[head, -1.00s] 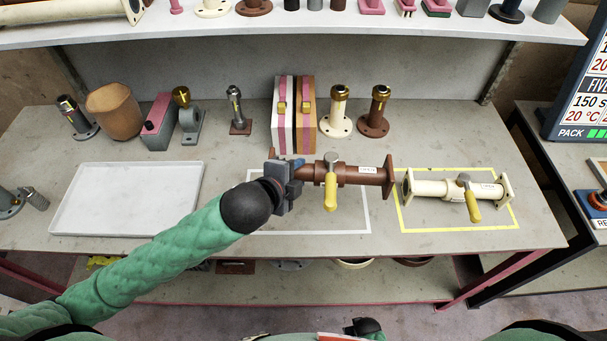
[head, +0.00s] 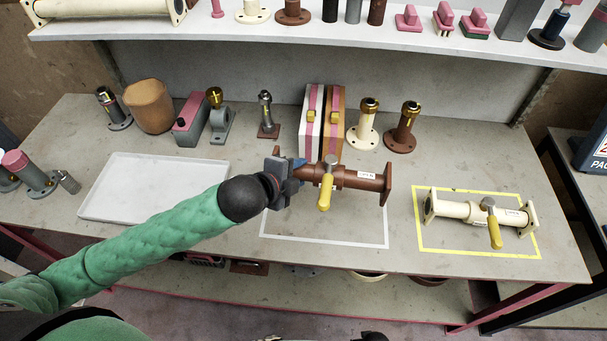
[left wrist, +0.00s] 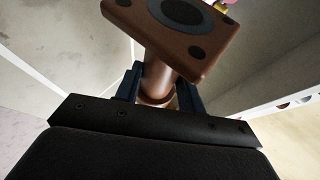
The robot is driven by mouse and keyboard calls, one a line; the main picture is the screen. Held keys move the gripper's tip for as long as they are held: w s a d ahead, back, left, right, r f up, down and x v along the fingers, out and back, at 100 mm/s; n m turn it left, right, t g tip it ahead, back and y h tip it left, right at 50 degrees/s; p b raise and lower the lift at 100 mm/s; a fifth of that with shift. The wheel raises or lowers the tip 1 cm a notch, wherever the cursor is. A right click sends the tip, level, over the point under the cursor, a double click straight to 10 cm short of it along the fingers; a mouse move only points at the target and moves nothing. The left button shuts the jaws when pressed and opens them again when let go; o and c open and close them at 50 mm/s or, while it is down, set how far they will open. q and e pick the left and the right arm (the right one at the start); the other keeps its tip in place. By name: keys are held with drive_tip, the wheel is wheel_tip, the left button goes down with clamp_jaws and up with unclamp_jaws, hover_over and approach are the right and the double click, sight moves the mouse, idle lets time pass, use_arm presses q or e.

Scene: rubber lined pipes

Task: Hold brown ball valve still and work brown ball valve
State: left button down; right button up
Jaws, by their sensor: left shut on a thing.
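The brown ball valve (head: 352,178) lies over the white-outlined area of the bench, with a flange at each end and a yellow lever (head: 325,187) pointing toward me. My left gripper (head: 290,180) is shut on its left pipe end, just behind the left flange. In the left wrist view, the two fingers (left wrist: 158,88) stand on either side of the brown pipe, with the square flange (left wrist: 165,30) beyond them. A cream ball valve (head: 462,211) with a yellow lever lies in the yellow outline at the right. My right gripper does not show.
A white tray (head: 103,210) is empty at the left. Along the back stand a brown cup (head: 148,108), a pink-and-grey block (head: 192,120), upright boxes (head: 330,95) and flanged pipe pieces (head: 403,130). A shelf (head: 300,40) with more parts overhangs the back.

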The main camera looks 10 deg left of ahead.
use_arm(q)
drive_tip(key=shift+w+a+r, duration=0.1)
drive_tip(key=shift+w+a, duration=0.1)
drive_tip(key=shift+a, duration=0.25)
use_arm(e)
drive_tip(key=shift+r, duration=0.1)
use_arm(q)
drive_tip(key=shift+f, duration=0.2)
